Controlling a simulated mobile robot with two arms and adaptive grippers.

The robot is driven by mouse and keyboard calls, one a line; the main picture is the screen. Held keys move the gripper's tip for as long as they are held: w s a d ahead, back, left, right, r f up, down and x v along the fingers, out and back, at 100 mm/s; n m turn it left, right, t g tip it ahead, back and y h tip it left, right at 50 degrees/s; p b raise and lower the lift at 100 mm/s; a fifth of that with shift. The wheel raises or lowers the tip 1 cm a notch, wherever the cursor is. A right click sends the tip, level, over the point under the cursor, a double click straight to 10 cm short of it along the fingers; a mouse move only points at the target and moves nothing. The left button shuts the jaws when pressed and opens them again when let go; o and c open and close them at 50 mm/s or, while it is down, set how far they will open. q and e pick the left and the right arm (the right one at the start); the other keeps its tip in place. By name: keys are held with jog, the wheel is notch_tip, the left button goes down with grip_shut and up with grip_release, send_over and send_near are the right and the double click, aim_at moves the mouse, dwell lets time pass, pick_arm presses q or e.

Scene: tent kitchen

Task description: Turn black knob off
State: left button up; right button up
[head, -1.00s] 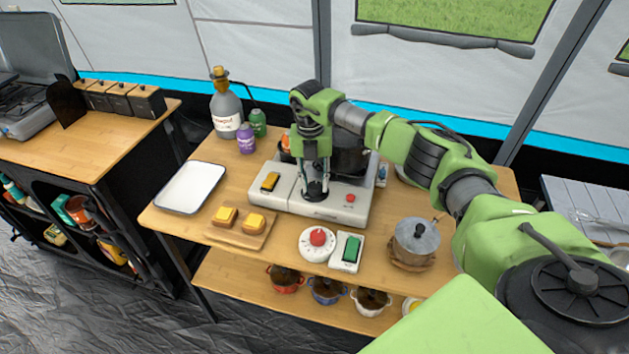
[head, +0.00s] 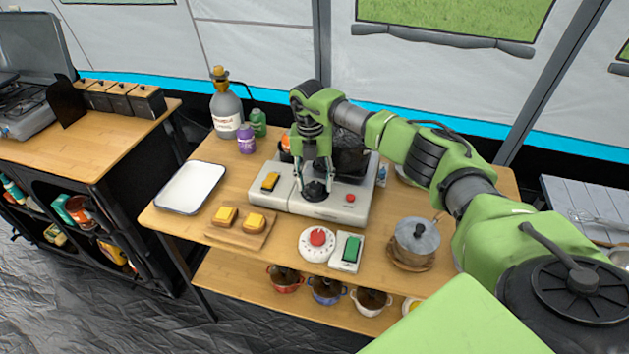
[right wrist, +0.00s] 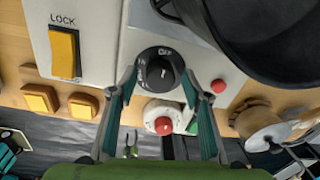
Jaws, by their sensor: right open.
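The black knob (right wrist: 160,74) is on the front of the white stove (head: 338,203), with a dark dial ring around it. Lettering that looks like "OFF" is at the top of the ring in the right wrist view; I cannot tell the knob's exact setting. In the head view the knob (head: 315,190) shows beneath my right gripper (head: 314,184). My right gripper (right wrist: 161,84) is open, one finger on each side of the knob; whether they touch it is unclear.
A yellow LOCK switch (head: 270,181) and a red button (head: 350,198) flank the knob. A dark pot (head: 350,158) stands behind it. A white timer (head: 317,244), green-switched box (head: 347,252), toast board (head: 238,234) and grey pot (head: 416,238) sit in front.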

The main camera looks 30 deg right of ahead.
aim_at(312, 184)
notch_tip(312, 184, up, 12)
jog(key=shift+w+a, duration=0.2)
jog(key=shift+a, duration=0.05)
dwell(0.6)
